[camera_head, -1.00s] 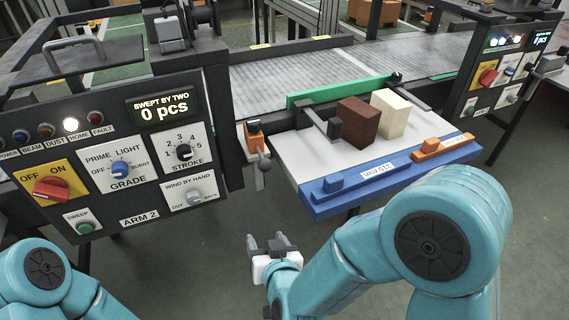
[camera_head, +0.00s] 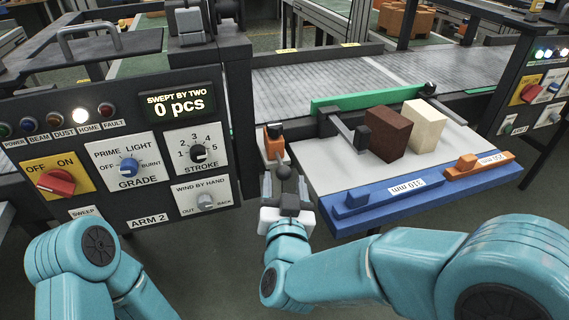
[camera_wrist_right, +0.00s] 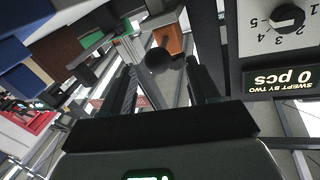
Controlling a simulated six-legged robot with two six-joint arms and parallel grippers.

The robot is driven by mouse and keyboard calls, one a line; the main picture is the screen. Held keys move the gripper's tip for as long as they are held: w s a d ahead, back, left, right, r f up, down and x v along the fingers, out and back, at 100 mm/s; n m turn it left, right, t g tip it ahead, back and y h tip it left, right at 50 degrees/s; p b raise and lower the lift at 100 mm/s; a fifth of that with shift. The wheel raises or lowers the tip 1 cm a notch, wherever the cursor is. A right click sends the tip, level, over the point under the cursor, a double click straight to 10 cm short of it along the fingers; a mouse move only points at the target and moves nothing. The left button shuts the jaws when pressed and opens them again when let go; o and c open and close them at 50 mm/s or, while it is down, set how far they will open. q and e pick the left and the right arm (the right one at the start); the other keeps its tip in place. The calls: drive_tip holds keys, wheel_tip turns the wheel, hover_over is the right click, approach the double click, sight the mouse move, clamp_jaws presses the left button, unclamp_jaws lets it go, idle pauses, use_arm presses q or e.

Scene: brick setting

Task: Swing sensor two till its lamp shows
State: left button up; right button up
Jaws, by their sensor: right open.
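The orange sensor (camera_head: 273,146) stands beside the near edge of the conveyor, between the ARM 2 panel and the grey table; I take it for sensor two. A dark ball knob (camera_head: 284,172) sticks out from it towards me. I cannot make out a lit lamp on it. My right gripper (camera_head: 286,190) is open just in front of the knob. In the right wrist view the knob (camera_wrist_right: 158,60) shows ahead of the gap between the two fingers (camera_wrist_right: 163,88), with the orange sensor body (camera_wrist_right: 168,38) behind it. My left gripper is out of view.
The ARM 2 panel (camera_head: 135,200) is close on the left; its HOME lamp is white and its display reads 0 pcs. The grey table (camera_head: 325,165) on the right carries a brown block (camera_head: 388,134), a cream block (camera_head: 424,125) and a blue front rail (camera_head: 385,202).

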sight(284, 166)
drive_tip(key=w, duration=0.6)
drive_tip(key=shift+w, duration=0.2)
